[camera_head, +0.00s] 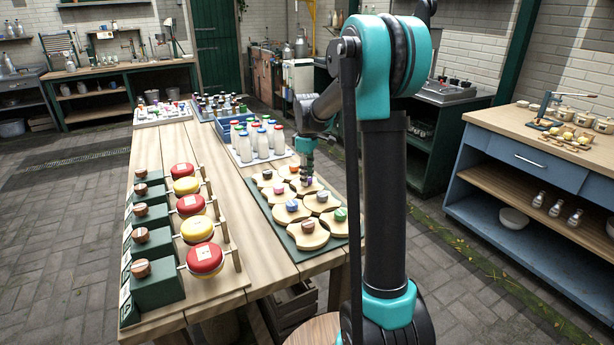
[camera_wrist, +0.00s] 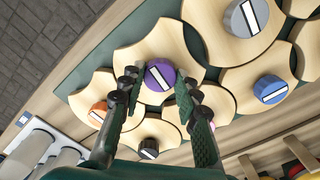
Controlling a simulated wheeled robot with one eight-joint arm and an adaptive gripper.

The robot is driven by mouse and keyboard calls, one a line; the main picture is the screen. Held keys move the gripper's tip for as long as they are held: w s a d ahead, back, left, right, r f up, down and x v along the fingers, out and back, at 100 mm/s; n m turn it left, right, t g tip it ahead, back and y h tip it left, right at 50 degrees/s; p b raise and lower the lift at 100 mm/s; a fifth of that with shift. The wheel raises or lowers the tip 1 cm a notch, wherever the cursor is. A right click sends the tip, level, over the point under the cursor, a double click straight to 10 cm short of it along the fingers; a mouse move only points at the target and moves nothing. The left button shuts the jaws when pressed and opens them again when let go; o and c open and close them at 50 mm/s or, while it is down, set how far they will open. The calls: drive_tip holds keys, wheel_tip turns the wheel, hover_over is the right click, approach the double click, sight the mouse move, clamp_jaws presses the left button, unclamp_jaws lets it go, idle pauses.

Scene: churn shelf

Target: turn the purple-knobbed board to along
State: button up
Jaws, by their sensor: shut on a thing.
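The purple knob (camera_wrist: 160,74) sits on a pale wooden board (camera_wrist: 135,50) with scalloped edges. Its white stripe runs diagonally, from upper left to lower right, in the wrist view. My gripper (camera_wrist: 158,82) has a finger on each side of this knob and is shut on it. In the head view my gripper (camera_head: 307,176) reaches down onto the far part of the green tray (camera_head: 284,236), and it mostly hides the purple knob there.
Neighbouring boards carry a grey knob (camera_wrist: 246,17), a blue knob (camera_wrist: 270,89), an orange knob (camera_wrist: 97,111) and a dark knob (camera_wrist: 149,148), close around my fingers. White-bodied bottles (camera_head: 262,142) stand behind the tray. Red and yellow discs (camera_head: 204,258) line the table's left side.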

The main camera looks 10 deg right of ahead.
drive_tip(key=m, duration=0.8)
drive_tip(key=shift+m, duration=0.3)
drive_tip(key=m, duration=0.4)
drive_tip(key=shift+m, duration=2.1)
drive_tip(key=o, duration=1.2)
drive_tip(key=shift+c, duration=0.2)
wheel_tip(320, 180, up, 12)
drive_tip(key=shift+s, duration=0.1)
